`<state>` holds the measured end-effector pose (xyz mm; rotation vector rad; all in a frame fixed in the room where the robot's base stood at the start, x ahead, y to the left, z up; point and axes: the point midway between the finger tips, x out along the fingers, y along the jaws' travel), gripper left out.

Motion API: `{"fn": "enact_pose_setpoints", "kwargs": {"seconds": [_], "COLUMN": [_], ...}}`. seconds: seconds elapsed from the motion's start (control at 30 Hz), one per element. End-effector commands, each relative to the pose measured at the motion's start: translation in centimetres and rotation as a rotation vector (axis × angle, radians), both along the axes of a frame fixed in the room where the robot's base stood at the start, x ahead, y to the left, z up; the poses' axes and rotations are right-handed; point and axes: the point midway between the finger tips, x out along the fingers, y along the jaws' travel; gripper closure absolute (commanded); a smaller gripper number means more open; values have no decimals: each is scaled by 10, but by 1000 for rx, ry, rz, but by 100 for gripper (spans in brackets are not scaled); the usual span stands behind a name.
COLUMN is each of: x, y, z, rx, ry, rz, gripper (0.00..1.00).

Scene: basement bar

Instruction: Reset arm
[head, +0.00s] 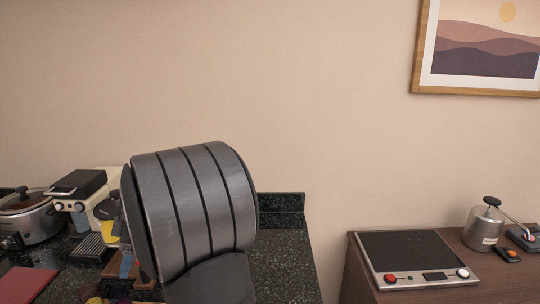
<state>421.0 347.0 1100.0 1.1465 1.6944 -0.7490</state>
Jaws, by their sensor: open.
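A large grey banded cylinder, part of my own arm, fills the middle left of the head view in front of the black speckled counter (285,262). My gripper cannot be made out; the arm hides much of what lies behind it. No object held by me can be seen.
On the counter at left are a slow cooker (30,222), a cream and black coffee machine (82,190), a yellow item (108,210) and a red board (22,284). At right, a brown cabinet (358,285) bears a hotplate (410,250) and a metal pot (484,228).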

Motion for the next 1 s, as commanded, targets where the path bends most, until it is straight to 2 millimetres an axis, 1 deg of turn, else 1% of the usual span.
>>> {"fn": "enact_pose_setpoints", "kwargs": {"seconds": [0.03, 0.57, 0.7, 0.8, 1.0], "x": [-5, -20, -18, -17, -9], "y": [5, 43, 43, 40, 3], "z": [-17, -117, -86, -67, -48], "rx": [-7, -7, -1, -2, -2], "ry": [12, 11, 2, 5, 6], "rz": [5, 3, 2, 1, -3], "gripper": [30, 30, 30, 30, 30]}}
